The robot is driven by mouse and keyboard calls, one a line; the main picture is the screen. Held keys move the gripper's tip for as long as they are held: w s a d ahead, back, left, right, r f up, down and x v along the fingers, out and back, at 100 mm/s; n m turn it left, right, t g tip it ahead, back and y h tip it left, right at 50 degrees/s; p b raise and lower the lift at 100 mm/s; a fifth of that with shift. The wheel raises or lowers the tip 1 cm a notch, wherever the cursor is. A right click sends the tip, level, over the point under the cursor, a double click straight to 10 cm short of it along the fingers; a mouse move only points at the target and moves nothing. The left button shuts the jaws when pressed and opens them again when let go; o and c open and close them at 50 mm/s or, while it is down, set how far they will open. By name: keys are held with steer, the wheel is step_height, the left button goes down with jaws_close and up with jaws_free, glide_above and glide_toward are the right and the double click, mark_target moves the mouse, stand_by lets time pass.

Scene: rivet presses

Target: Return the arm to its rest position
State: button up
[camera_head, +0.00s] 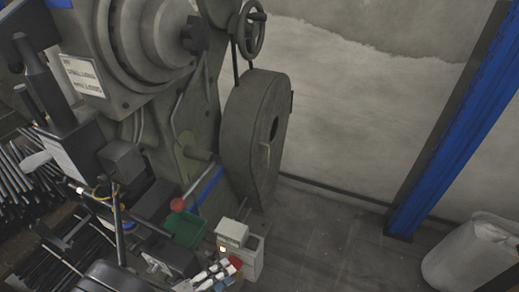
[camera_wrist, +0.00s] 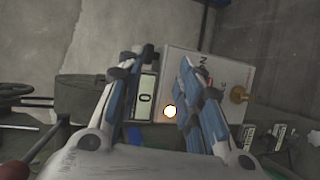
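My gripper (camera_wrist: 162,68) shows in the wrist view with its two blue and white fingers apart. I see nothing held between them. Behind the gap is a light-coloured box (camera_wrist: 192,58) with a counter display (camera_wrist: 145,98) reading 0 and a glowing round lamp (camera_wrist: 170,111). The left finger overlaps the display's edge, and I cannot tell the distance or whether they touch. In the head view, a small pale box (camera_head: 234,234) with a lit lamp stands at the press's foot.
The large grey press (camera_head: 150,60) with its flywheel (camera_head: 252,125) fills the left and middle of the head view. A green bin (camera_head: 186,228) and a red knob (camera_head: 177,204) are close by. A blue post (camera_head: 440,150) and a white sack (camera_head: 470,255) stand right. Floor (camera_head: 340,235) between is clear.

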steer(key=w+d+r+m+g+y, duration=0.1)
steer(key=d+r+m+g, duration=0.2)
steer(key=d+r+g, duration=0.35)
steer(key=w+d+r+m+g+y, duration=0.1)
steer(key=d+r+m+g+y, duration=0.15)
steer(key=d+r, duration=0.65)
steer(key=s+d+r+m+t+y, duration=0.1)
steer(key=s+d+r+y, duration=0.3)
steer(key=r, duration=0.3)
steer(key=s+d+r+m+t+y, duration=0.2)
steer(key=s+d+r+y, duration=0.2)
steer(key=s+r, duration=0.3)
steer(key=shift+s+d+r, duration=0.15)
steer(key=shift+d+r, duration=0.55)
steer(key=shift+r, duration=0.05)
